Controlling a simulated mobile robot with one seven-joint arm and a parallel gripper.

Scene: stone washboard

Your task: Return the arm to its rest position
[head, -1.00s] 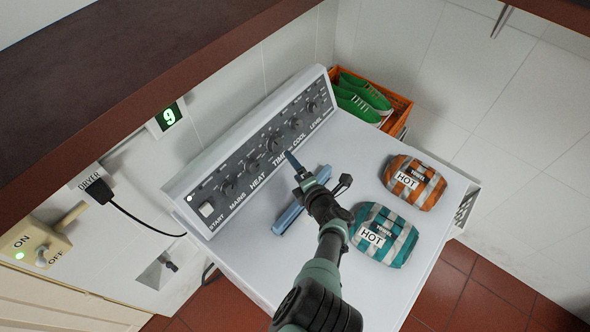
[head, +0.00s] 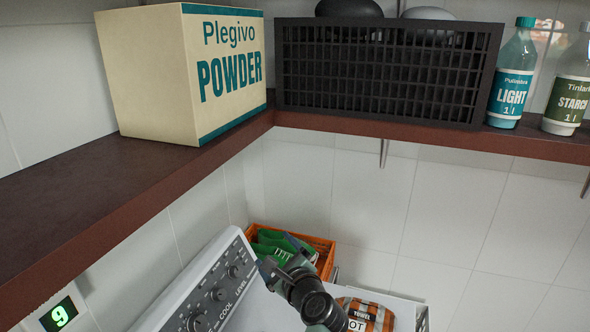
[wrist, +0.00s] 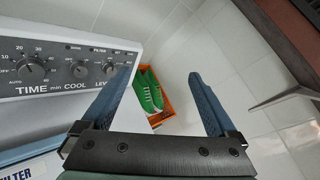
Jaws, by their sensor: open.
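My gripper (head: 281,257) is in the lower middle of the head view, above the right end of the dryer's control panel (head: 212,298). Its two blue fingers stand wide apart in the wrist view (wrist: 162,76), with nothing held between them. Beyond them, the wrist view shows green shoes (wrist: 152,92) in an orange crate (wrist: 168,108). Much of my arm lies below the head picture. In the head view, the orange towel pack (head: 376,314) is partly hidden behind my wrist.
A brown corner shelf (head: 135,205) runs above the dryer. It carries a powder box (head: 170,75), a black basket (head: 300,95) and bottles (head: 512,75). A wall display (head: 60,316) reads 9. A blue item (wrist: 30,152) with filter lettering shows low in the wrist view.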

